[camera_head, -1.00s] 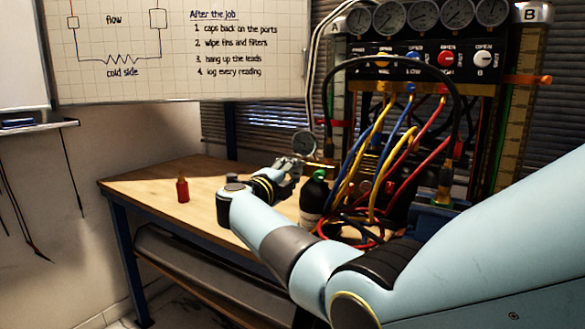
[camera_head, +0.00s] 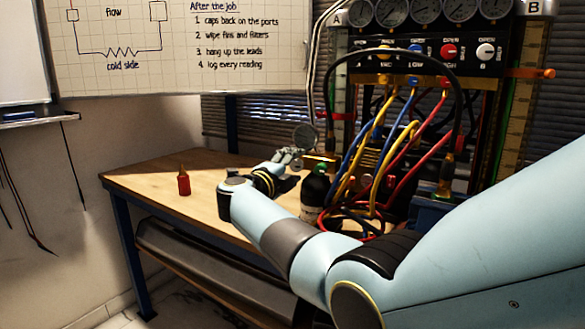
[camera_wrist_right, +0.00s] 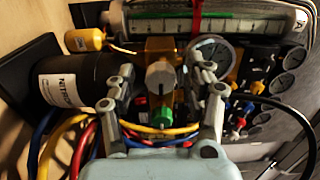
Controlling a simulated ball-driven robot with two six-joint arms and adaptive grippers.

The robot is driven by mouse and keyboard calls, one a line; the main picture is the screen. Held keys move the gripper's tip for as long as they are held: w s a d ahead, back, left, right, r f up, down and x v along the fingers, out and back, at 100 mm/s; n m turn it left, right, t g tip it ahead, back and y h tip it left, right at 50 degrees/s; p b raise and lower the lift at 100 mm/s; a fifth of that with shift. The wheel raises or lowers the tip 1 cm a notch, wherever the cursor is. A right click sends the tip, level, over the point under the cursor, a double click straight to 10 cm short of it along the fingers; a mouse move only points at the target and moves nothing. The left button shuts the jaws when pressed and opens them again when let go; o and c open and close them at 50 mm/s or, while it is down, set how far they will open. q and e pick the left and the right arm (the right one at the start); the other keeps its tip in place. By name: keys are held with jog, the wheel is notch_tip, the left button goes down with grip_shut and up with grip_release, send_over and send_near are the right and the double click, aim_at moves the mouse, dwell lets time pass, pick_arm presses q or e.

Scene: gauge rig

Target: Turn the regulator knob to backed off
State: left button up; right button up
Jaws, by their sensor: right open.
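A grey round knob (camera_wrist_right: 160,77) sits on the brass regulator body (camera_wrist_right: 160,48) in the right wrist view. The regulator is on the black nitrogen cylinder (camera_wrist_right: 75,78), which also shows in the head view (camera_head: 314,190). A green knob (camera_wrist_right: 162,115) is below the grey one. My right gripper (camera_wrist_right: 165,75) is open, with one finger on each side of the grey knob and gaps between. In the head view my right gripper (camera_head: 290,157) is beside the regulator, whose knob is hidden there. My left gripper is not in view.
A round gauge (camera_wrist_right: 210,52) is close by the right finger. Yellow, blue and red hoses (camera_head: 385,150) hang from the manifold panel (camera_head: 415,55) beside the cylinder. A red bottle (camera_head: 184,184) stands on the wooden bench (camera_head: 140,178). The bench's left part is otherwise clear.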

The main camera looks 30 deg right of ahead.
jog(key=v, duration=0.7)
jog(key=shift+s+a, duration=0.15)
jog(key=shift+a, duration=0.1)
